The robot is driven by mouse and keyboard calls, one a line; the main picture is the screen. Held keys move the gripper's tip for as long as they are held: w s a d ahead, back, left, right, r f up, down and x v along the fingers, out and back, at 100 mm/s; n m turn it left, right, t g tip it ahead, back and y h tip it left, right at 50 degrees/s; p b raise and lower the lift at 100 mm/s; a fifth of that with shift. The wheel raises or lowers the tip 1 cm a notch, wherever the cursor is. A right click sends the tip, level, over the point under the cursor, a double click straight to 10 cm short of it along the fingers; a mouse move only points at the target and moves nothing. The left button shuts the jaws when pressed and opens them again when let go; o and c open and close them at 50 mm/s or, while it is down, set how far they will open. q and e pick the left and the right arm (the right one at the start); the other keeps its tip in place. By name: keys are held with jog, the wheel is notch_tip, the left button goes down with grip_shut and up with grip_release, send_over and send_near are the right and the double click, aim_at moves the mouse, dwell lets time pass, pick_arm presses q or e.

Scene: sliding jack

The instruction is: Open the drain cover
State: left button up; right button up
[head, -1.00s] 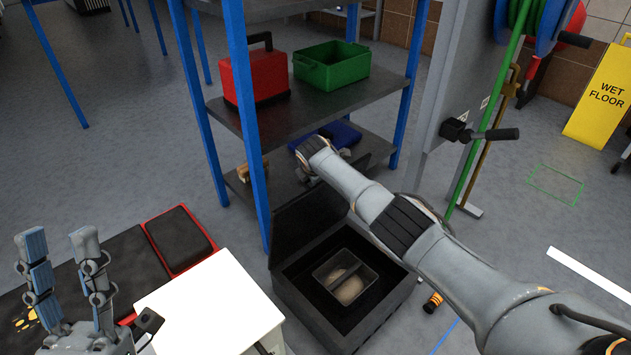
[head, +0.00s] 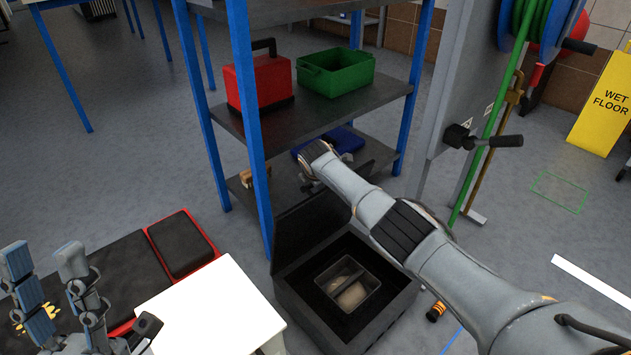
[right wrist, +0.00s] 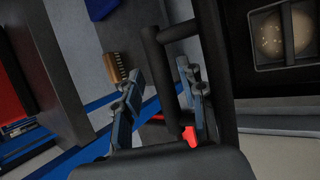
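A dark box (head: 309,308) stands open on the floor in the head view, with its dark lid (head: 305,222) tilted up. Inside is a small divided tray (head: 347,283) with pale contents. I cannot tell for sure whether this is the drain cover. My right arm reaches over the box to the raised lid; its gripper is mostly hidden in the head view. In the right wrist view, the right gripper (right wrist: 162,98) has its fingers apart with a black bar handle (right wrist: 157,65) between them; contact is unclear. My left gripper (head: 45,270) is open and empty at lower left.
A blue-posted shelf (head: 250,130) stands behind the box, holding a red case (head: 258,82) and a green bin (head: 336,76). A white surface (head: 212,310) is left of the box. A green outline (head: 559,192) marks floor at right, near a yellow sign (head: 603,105).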

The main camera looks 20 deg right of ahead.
jog(key=shift+s, duration=0.1)
jog(key=shift+v, duration=6)
